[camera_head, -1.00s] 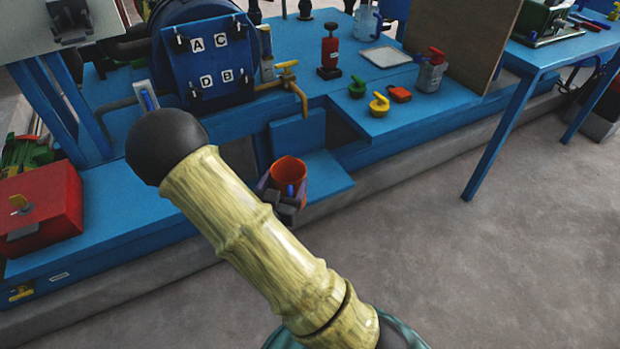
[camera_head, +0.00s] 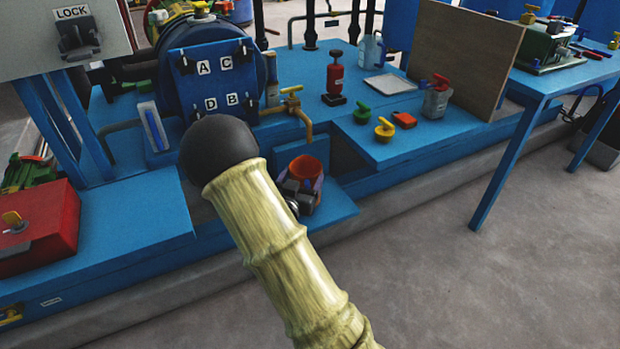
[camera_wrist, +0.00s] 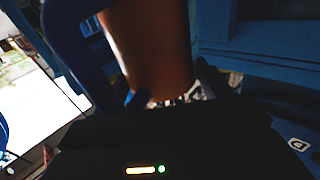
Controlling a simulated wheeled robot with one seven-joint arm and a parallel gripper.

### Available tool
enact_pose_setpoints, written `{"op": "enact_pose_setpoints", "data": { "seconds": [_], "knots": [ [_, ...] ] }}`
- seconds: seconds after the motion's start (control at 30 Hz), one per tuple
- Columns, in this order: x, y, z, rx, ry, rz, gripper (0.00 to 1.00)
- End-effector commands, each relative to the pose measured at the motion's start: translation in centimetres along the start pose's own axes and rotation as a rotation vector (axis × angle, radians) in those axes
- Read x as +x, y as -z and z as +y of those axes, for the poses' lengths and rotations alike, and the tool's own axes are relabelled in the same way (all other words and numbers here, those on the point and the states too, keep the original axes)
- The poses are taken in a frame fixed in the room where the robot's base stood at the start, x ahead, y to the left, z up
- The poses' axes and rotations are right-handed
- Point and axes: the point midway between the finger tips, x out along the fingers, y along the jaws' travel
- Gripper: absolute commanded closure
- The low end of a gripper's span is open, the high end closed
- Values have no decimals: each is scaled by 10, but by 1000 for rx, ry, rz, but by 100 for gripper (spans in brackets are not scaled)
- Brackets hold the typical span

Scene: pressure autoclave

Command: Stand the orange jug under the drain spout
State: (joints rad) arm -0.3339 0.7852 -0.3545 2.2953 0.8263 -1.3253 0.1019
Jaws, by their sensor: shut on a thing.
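The orange jug (camera_head: 309,166) is upright in the head view, in front of the blue platform and just below the drain spout (camera_head: 306,127). My gripper (camera_head: 301,190) is shut on the jug from the near side. In the wrist view the jug (camera_wrist: 150,50) shows as a dim orange-brown wall, with a dark finger of my gripper (camera_wrist: 140,100) against its lower part. The jug's base is hidden behind my gripper in the head view, so I cannot tell whether it touches the low blue shelf (camera_head: 335,208).
A yellow valve handle (camera_head: 291,90) sits above the spout. The blue drum door (camera_head: 212,78) with lettered tags is at left. A red box (camera_head: 45,228) stands far left. Yellow (camera_head: 384,130) and green (camera_head: 362,113) knobs lie right of the spout. The floor in front is clear.

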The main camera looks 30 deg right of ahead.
Motion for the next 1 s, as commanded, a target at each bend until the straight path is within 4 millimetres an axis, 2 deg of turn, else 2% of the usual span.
{"op": "enact_pose_setpoints", "data": {
  "seconds": [0.1,0.2,0.3,0.6,0.73,0.9,1.0],
  "knots": [
    [28,-2,3,2,-8,4,60],
    [47,-2,4,2,-8,4,60],
    [57,-1,5,1,-9,2,60],
    [57,0,1,0,-2,1,60],
    [66,0,2,1,-3,4,60],
    [66,-27,1,-2,-1,1,60],
    [66,-35,1,-1,-2,2,60]
  ]
}}
